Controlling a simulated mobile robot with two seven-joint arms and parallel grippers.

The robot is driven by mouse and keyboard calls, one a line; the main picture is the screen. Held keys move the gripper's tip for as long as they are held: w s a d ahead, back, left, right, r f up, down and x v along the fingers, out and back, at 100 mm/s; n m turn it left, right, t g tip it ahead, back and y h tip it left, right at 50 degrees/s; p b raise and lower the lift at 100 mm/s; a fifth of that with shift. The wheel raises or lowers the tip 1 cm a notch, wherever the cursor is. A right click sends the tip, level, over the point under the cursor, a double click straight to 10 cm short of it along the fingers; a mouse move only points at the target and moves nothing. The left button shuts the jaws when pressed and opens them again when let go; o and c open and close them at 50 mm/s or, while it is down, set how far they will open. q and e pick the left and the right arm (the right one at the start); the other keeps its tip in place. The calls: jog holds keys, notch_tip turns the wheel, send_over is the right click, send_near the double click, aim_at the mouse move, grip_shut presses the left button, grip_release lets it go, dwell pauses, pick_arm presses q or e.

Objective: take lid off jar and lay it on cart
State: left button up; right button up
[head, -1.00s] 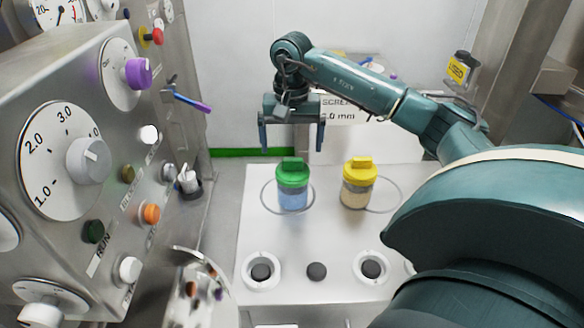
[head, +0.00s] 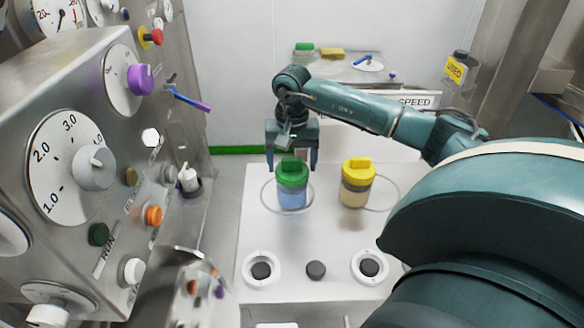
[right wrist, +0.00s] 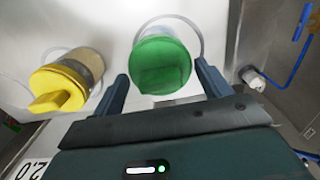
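A jar (head: 292,198) with blue contents and a green lid (head: 291,172) stands upright on a white top (head: 330,232). The green lid also shows in the right wrist view (right wrist: 162,64). My right gripper (head: 291,163) is open, just above and behind this lid. In the right wrist view its fingers (right wrist: 161,74) are spread on either side of the lid, apparently not touching it. A second jar (head: 355,195) with tan contents wears a yellow lid (head: 358,169) and stands to the right. My left gripper is not in view.
A control panel (head: 45,235) with dials and knobs fills the left. Dark round knobs (head: 316,270) sit along the front of the white top. A back surface (head: 345,68) holds a green block, a yellow block and a blue-handled item. The white top's middle is clear.

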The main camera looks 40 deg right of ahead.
jog(key=c, duration=0.6)
